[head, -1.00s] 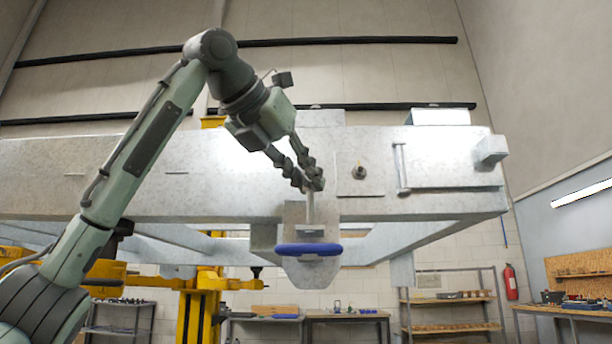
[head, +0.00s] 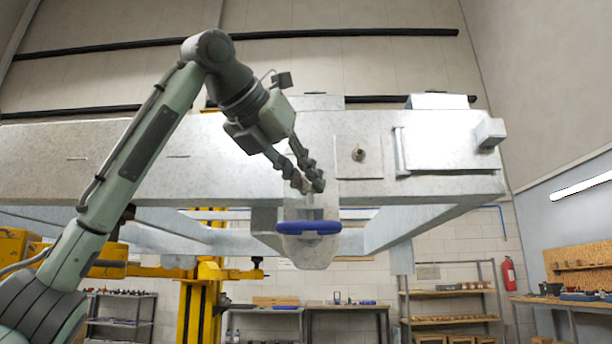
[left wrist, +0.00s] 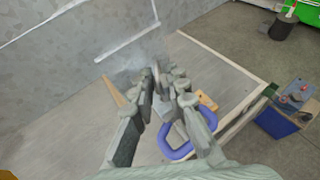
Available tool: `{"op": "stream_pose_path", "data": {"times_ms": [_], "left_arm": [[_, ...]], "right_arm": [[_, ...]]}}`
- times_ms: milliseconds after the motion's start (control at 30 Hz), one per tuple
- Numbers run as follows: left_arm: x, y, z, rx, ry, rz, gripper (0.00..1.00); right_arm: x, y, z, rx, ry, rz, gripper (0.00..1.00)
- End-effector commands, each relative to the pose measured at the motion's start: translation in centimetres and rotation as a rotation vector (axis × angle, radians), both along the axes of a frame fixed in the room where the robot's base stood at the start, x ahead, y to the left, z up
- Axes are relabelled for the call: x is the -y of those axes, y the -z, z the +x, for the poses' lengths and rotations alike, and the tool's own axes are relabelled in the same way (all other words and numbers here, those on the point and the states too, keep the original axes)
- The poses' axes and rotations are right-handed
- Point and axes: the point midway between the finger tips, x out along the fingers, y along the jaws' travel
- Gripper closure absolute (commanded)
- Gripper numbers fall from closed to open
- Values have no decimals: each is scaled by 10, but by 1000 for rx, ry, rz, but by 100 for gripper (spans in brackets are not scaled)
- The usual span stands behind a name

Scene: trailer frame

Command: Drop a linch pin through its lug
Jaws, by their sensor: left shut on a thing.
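My left gripper (head: 308,186) is shut on a slim grey pin, the linch pin (head: 310,206), which hangs roughly upright below the fingertips. Its lower part is close above or behind a blue ring (head: 310,231); I cannot tell whether its tip is in a hole. The lug (head: 312,255) is a rounded grey plate below the galvanised frame, with the blue ring across its front. In the left wrist view the gripper (left wrist: 168,85) covers most of the pin, and the blue ring (left wrist: 178,153) shows beside the right-hand finger. My right gripper is not seen.
The galvanised trailer frame (head: 100,160) stands close behind the gripper and spans the view. A yellow stand (head: 192,310) is below it. Workbenches and shelves (head: 450,300) line the back wall. Open room shows below the frame.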

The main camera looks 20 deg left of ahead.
Motion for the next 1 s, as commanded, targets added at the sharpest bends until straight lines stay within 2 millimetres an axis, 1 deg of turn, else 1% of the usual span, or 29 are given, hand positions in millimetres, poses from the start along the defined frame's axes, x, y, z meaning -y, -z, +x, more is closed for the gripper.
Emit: {"op": "stream_pose_path", "data": {"times_ms": [433,767,800,967,1000], "left_arm": [[0,17,0,0,0,0,100],[0,18,0,0,0,0,100],[0,18,0,0,0,0,82],[0,18,0,0,0,0,62],[0,18,0,0,0,0,61]], "right_arm": [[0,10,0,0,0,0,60],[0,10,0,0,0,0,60],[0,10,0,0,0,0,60],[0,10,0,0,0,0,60],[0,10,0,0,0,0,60]]}}
